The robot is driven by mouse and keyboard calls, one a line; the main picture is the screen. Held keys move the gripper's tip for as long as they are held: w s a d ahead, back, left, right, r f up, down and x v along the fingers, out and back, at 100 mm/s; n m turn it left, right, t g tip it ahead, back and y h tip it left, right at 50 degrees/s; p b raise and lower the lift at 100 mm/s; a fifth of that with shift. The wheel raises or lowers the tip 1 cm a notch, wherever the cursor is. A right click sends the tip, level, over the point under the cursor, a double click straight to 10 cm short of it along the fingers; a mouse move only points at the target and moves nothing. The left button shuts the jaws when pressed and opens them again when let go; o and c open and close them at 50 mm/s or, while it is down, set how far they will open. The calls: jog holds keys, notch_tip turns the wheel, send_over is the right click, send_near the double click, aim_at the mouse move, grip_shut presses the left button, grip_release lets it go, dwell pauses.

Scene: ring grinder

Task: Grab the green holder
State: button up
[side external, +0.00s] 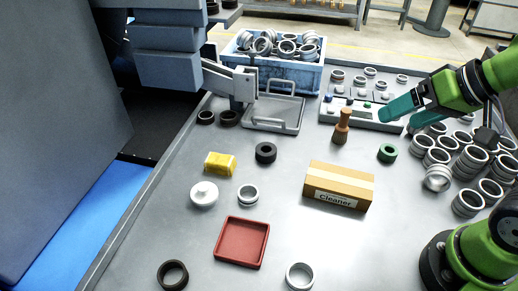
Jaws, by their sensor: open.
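A small green ring-shaped piece (387,153) lies flat on the grey table, right of the middle. It is the only loose green item that I can make out, and I cannot tell for sure that it is the holder. My gripper (398,122) reaches in from the right with two teal fingers spread apart. It is open, with nothing seen between the fingers. The fingertips are above and behind the green ring in the picture, apart from it, close to the front of a light control panel (350,115).
Several metal rings (467,163) crowd the right. A red tray (242,243), yellow block (220,163) and blue crate (310,78) lie farther off. The table's front centre has free room.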

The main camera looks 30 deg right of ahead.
jog(key=n+g+h, duration=0.2)
jog(key=n+g, duration=0.2)
jog(key=g, duration=0.3)
send_over(390, 150)
notch_tip(390, 150, down, 8)
jog(key=f, duration=1)
jog(key=shift+s+a+f, duration=0.1)
jog(key=shift+a, duration=0.25)
jog(key=shift+d+f, duration=0.2)
jog(key=shift+f, duration=1.3)
jog(key=shift+d+f, duration=0.2)
jog(key=shift+f, duration=1.25)
jog(key=shift+c, duration=0.3)
